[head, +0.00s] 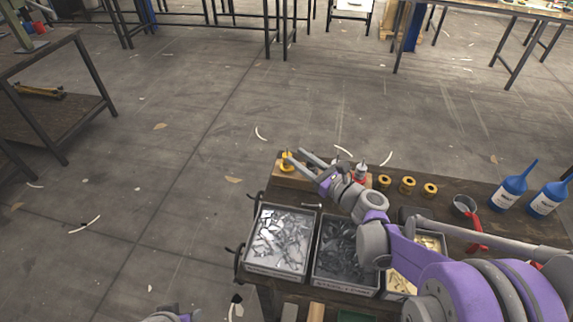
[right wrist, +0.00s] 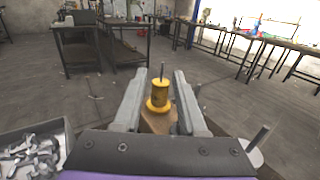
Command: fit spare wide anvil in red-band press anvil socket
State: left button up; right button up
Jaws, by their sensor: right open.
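A yellow spool-shaped part with a thin metal pin (right wrist: 158,96) stands upright on a wooden block (right wrist: 157,122); I take it for a spare anvil, but cannot tell its width grade. In the head view the yellow part (head: 286,166) is at the bench's far left corner, partly behind my gripper. My right gripper (head: 295,153) is open, its fingers on either side of the yellow part, with gaps visible in the right wrist view (right wrist: 158,76). A second pinned part with a red band (head: 361,175) stands to the right. I cannot make out a red-band press.
The bench holds a bin of bright metal pieces (head: 281,208), a bin of dark pieces (head: 340,235), yellow rings (head: 407,185), a metal cup (head: 464,205) and blue bottles (head: 509,192). A dark table (head: 45,51) with green equipment (head: 18,30) stands far left. Open floor lies between.

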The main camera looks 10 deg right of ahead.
jog(key=x, duration=0.5)
jog(key=shift+w+f, duration=0.25)
jog(key=shift+w, duration=0.15)
grip_shut()
dwell(1.0)
